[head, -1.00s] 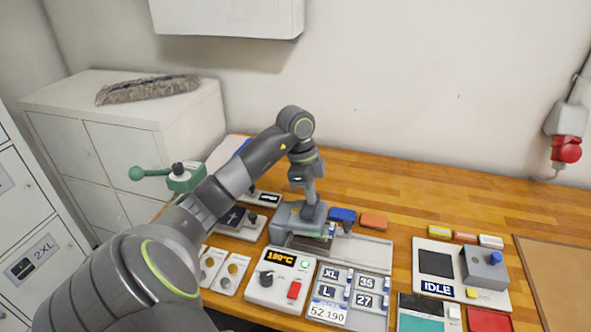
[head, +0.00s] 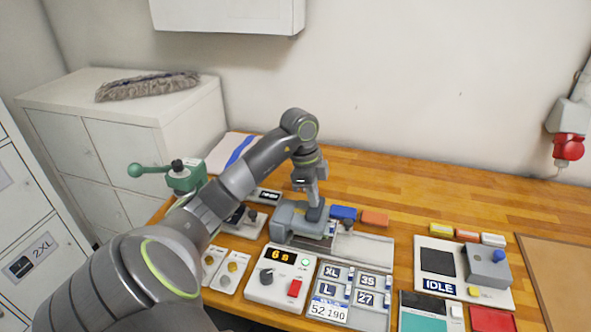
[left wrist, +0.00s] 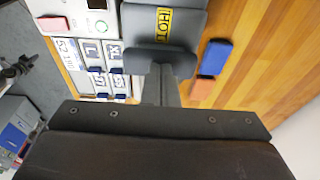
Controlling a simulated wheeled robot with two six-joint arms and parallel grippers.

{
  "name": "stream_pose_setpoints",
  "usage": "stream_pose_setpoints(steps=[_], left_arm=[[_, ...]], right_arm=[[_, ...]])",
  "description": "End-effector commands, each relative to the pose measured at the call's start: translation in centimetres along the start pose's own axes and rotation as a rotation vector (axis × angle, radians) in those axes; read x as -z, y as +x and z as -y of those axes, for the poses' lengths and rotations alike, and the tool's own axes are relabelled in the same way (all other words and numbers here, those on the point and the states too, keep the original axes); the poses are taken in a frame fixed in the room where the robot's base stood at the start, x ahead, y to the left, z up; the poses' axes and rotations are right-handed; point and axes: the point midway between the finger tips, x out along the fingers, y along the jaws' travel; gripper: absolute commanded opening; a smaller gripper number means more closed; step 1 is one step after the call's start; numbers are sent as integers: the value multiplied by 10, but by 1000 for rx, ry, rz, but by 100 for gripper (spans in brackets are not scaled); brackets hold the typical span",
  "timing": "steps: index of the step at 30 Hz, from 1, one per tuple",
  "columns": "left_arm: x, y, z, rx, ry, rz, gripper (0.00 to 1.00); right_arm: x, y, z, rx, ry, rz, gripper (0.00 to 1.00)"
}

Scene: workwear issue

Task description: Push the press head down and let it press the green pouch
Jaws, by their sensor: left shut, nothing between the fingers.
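The grey press head (head: 287,217) sits low over its base on the bench. It also shows in the left wrist view (left wrist: 138,20), with a yellow HOT label on top. My left gripper (head: 316,210) is shut and empty, its fingertips down at the right part of the press head and seemingly touching it. In the left wrist view the shut fingers (left wrist: 162,82) meet the head's edge. I cannot make out the green pouch; the head and gripper cover the space under it. My right gripper is not in view.
Blue (head: 343,212) and orange (head: 375,219) blocks lie behind the press's right side. A size panel (head: 345,302) stands front right.

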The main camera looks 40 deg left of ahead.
Motion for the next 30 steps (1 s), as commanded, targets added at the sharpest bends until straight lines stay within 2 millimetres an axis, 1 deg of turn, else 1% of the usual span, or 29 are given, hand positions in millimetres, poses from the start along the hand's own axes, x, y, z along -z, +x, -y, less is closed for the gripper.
stream_pose_setpoints(steps=[8,30], left_arm=[[1,-5,0,2,1,-1,0],[12,-56,0,3,1,-2,0]], right_arm=[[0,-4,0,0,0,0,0],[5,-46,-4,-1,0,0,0]])
